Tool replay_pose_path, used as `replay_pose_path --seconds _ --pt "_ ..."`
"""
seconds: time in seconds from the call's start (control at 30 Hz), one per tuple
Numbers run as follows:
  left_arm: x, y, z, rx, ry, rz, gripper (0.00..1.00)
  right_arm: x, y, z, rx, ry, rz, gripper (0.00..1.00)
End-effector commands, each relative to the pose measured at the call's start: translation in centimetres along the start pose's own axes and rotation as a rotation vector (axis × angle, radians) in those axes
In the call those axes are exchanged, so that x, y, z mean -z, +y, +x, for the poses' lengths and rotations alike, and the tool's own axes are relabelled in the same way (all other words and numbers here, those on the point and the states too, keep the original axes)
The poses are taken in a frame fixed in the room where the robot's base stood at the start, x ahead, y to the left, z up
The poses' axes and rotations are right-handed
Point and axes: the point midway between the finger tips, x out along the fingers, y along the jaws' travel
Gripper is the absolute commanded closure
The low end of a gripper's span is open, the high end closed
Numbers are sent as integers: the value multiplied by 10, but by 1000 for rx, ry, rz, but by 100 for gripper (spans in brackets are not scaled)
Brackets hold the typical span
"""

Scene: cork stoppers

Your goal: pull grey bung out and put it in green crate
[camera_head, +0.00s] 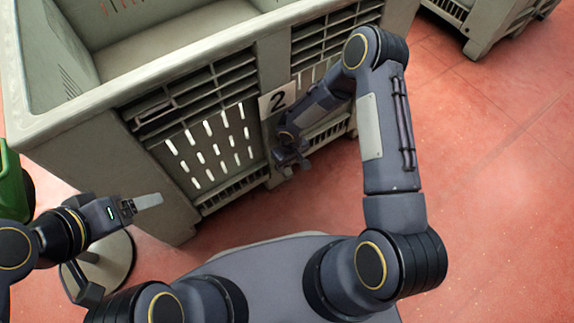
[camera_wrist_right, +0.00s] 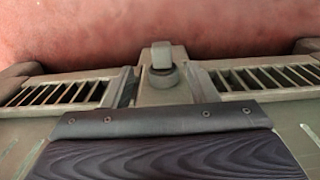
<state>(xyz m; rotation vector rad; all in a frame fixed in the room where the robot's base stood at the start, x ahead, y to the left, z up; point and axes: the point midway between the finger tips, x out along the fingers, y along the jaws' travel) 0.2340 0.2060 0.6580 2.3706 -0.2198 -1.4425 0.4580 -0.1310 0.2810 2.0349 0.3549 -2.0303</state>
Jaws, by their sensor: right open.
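A small grey bung (camera_wrist_right: 161,57) with a block-like grip and a round base sits at the low middle of the big grey-beige bin (camera_head: 262,60), as the right wrist view shows. In the head view my right gripper hides that spot. My right gripper (camera_head: 291,163) is open, low at the bin's front below the "2" plate. In the right wrist view its two dark fingers (camera_wrist_right: 161,90) point toward the bung, one on each side; I cannot tell whether they touch it. A green object (camera_head: 12,185), perhaps the green crate, is cut off at the left edge. My left gripper (camera_head: 150,201) is at lower left, away from the bin.
The bin's slatted front wall and its base stand close ahead of my right gripper. Another similar bin (camera_head: 490,18) is at the top right. The red floor (camera_head: 500,170) on the right is clear. A round grey-beige base (camera_head: 100,262) stands beneath my left gripper.

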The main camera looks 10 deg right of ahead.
Motion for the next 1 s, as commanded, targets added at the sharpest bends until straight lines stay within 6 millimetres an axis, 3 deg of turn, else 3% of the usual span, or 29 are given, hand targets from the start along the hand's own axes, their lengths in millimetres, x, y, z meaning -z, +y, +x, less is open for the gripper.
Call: replay_pose_path --seconds 0.53,1.0 --pt "-12 -11 24 0 0 0 21 -1 -2 72 3 -2 0 47" --pt "-13 -12 26 0 0 0 21 -1 -2 81 2 -1 0 50"
